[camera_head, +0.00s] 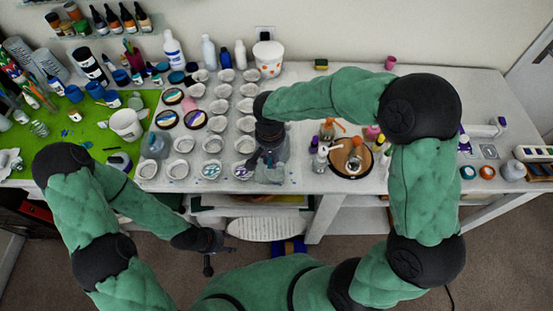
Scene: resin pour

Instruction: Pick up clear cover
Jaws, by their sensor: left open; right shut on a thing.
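My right gripper (262,160) reaches over the middle of the white table. It is shut on a clear, see-through thing (273,174) at the table's front part, which looks like the clear cover. The cover's edges are faint, and I cannot tell whether it rests on the table or is lifted. The gripper and forearm hide part of it. My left gripper (208,268) is open and empty, low in front of the table's front edge, over the floor.
Several small white cups (212,145) stand in rows left of my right gripper. A green mat (85,135) with a white bucket (127,124) lies at the left. A round dark-rimmed tray (345,168) with bottles stands to the right. Free table shows farther back right.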

